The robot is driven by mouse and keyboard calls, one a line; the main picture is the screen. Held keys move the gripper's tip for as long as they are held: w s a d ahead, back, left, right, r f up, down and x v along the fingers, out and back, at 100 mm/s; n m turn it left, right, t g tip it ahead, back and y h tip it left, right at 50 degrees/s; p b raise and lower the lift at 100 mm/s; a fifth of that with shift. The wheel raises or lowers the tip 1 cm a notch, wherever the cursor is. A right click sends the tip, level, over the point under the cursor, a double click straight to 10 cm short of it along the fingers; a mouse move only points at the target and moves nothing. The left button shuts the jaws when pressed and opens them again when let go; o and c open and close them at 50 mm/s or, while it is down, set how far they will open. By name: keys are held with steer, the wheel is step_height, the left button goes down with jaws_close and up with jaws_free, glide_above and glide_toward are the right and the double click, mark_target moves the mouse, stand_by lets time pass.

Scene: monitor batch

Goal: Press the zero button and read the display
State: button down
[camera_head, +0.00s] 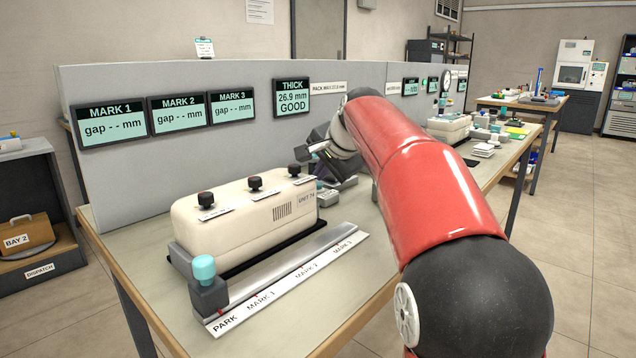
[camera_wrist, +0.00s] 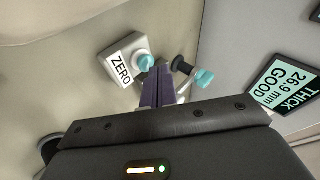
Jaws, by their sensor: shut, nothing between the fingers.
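The zero button is a teal cap (camera_wrist: 146,62) on a small white box labelled ZERO (camera_wrist: 121,68), in the wrist view. My gripper (camera_wrist: 163,70) is shut and empty, its dark fingertips just beside the teal cap in that view. I cannot tell whether they touch it. The display headed THICK (camera_head: 291,97) hangs on the grey partition and reads 26.9 mm GOOD. It also shows, turned, in the wrist view (camera_wrist: 282,85). In the head view the zero button cannot be made out near my arm.
A second teal knob (camera_wrist: 204,78) and a black knob (camera_wrist: 182,63) sit close beside my fingertips. The cream unit (camera_head: 240,215) with black knobs and the PARK–MARK rail (camera_head: 285,280) stand to the left. Three MARK displays (camera_head: 178,115) show dashes.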

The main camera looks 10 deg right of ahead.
steer(key=shift+f, duration=0.35)
stand_by(0.6)
steer(key=shift+r, duration=0.1)
steer(key=shift+r+p, duration=0.7)
steer(key=shift+r, duration=0.05)
step_height(320, 180, up, 5)
steer(key=p, duration=0.4)
steer(key=shift+p, duration=0.35)
